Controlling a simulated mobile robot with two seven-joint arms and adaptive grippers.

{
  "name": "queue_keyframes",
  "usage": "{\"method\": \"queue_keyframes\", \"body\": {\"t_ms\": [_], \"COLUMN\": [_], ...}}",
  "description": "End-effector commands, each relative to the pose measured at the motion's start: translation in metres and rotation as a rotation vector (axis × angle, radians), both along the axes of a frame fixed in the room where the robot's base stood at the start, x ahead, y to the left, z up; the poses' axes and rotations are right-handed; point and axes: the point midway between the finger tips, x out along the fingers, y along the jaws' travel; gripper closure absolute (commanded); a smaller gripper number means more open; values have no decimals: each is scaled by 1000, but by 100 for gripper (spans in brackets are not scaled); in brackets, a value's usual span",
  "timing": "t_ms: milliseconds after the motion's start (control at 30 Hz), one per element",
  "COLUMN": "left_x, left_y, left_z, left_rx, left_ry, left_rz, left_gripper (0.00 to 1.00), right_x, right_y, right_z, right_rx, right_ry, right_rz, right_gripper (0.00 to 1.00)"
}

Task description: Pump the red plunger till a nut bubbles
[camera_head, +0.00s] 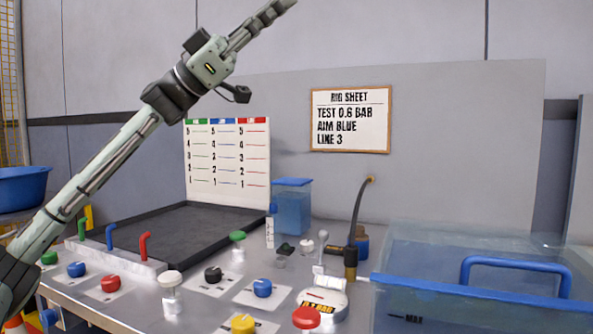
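A red mushroom-shaped knob (306,317), which looks like the plunger, stands at the bottom edge of the view beside a round white gauge (324,296) with "BAR" lettering. Its lower part is cut off by the frame. My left gripper (283,7) is raised high at the top of the view, pointing up and right, far from the red knob. Its fingers are seen edge-on, so I cannot tell whether they are open. My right gripper is not in view. A clear tank (480,310) of bluish liquid with a blue handle (515,263) stands at right. I see no nut or bubbles.
Green, blue and red knobs (109,284) line the bench's left front. White, black, blue and yellow knobs stand mid-bench. Behind are a dark tray (190,225), a scale board (228,160), a blue-lidded container (292,205) and a hose (357,210). A sign (350,119) reads "TEST 0.6 BAR, AIM BLUE, LINE 3".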

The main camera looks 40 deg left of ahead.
Motion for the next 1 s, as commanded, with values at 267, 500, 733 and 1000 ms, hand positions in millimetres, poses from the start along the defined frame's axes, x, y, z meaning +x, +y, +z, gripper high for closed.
{"method": "queue_keyframes", "body": {"t_ms": [267, 500, 733, 1000], "left_x": [-24, -38, -47, -47], "left_y": [-45, 0, 24, 24], "left_z": [-163, -268, -295, -296], "left_rx": [643, 977, 1062, 1063], "left_ry": [416, 888, 1060, 1062], "left_rz": [-205, -145, -96, -96], "left_gripper": [100, 100, 100, 100], "right_x": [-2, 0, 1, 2], "right_y": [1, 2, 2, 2], "right_z": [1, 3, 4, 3], "right_rx": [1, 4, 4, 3], "right_ry": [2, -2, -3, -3], "right_rz": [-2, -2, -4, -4], "right_gripper": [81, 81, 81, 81]}}
